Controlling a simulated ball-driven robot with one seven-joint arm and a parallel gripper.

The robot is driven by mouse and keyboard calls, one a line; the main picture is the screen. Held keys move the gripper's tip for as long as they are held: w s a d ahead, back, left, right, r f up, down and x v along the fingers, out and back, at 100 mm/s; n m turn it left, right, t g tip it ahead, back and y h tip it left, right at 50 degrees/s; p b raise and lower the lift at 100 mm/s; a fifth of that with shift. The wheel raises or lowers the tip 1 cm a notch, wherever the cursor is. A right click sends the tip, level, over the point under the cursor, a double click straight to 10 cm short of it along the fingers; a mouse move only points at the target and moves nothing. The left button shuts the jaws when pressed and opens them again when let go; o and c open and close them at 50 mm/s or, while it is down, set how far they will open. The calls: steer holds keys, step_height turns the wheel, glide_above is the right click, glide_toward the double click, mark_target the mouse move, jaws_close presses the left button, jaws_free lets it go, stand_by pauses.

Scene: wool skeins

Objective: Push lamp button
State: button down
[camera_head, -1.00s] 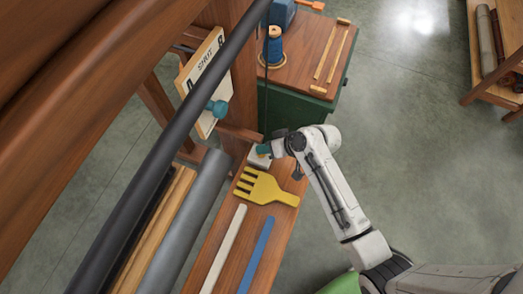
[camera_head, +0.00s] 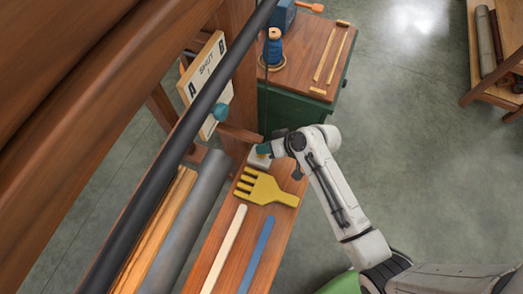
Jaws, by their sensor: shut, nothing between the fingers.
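A small pale box (camera_head: 259,159) sits on the narrow wooden shelf, just behind the yellow comb. It looks like the base of the lamp button; the button itself cannot be made out. My gripper (camera_head: 263,149), with teal fingertips, is shut and empty. Its tips are at the top of the pale box and hide part of it. I cannot tell whether they touch it or press anything. No lamp can be made out.
A yellow comb (camera_head: 264,187), a cream stick (camera_head: 224,248) and a blue stick (camera_head: 257,254) lie on the shelf (camera_head: 205,270). A sign board (camera_head: 206,75) with a teal knob stands left. A green cabinet (camera_head: 290,115) carries a blue spool (camera_head: 275,52). Open floor lies right.

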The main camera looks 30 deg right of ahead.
steer(key=shift+r, duration=0.1)
step_height(320, 180, up, 6)
steer(key=p, duration=0.6)
stand_by(0.5)
steer(key=s+d+r+g+h+b, duration=0.1)
steer(key=s+d+g+h+b, duration=0.1)
steer(key=s, duration=0.8)
steer(key=s+d+r+g+h+b, duration=0.1)
steer(key=s+d+r+g+h, duration=0.1)
steer(key=s, duration=0.9)
steer(key=shift+d+g+h+b, duration=0.4)
steer(key=shift+d+g+h, duration=0.3)
steer(key=shift+d+h, duration=0.45)
steer(key=shift+d+r, duration=0.1)
